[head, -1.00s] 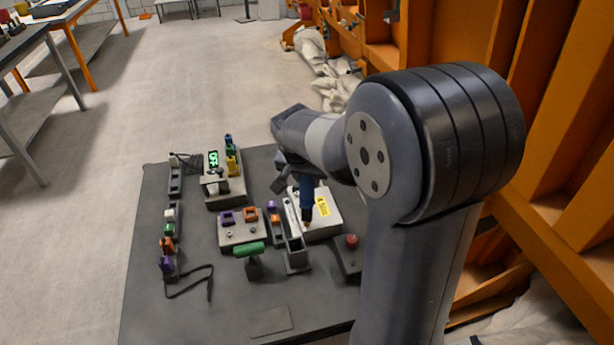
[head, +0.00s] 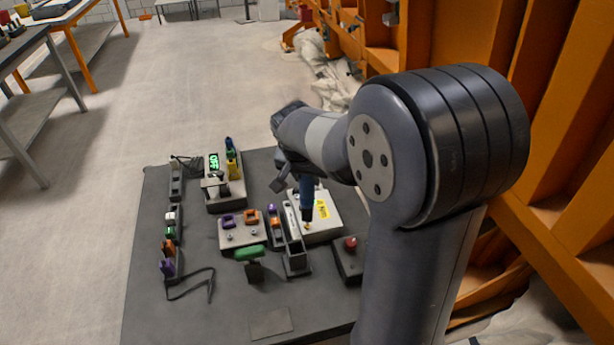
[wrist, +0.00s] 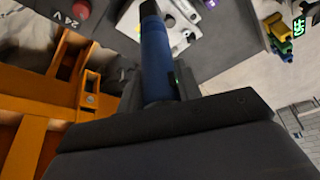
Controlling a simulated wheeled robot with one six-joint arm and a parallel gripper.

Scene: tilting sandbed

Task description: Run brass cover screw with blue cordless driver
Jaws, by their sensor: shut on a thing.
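The blue cordless driver (head: 307,194) stands roughly upright, tip down, over the front left part of a pale cover box (head: 327,226) with a yellow label. A small brass spot, the cover screw (head: 307,226), shows at the driver's tip; I cannot tell whether the bit is seated in it. My gripper (head: 299,181) is shut on the driver's upper body and is partly hidden by my arm. In the wrist view the blue driver body (wrist: 156,55) runs away between my gripper's fingers (wrist: 157,90), with the pale cover (wrist: 186,22) beyond its dark lower end.
A red button box (head: 350,260) stands right of the cover, and an empty dark holder (head: 296,262) in front. A green-handled tool (head: 250,252), a block with purple and orange pieces (head: 240,236) and a unit with a green OFF display (head: 214,161) lie left. The mat's front is mostly clear.

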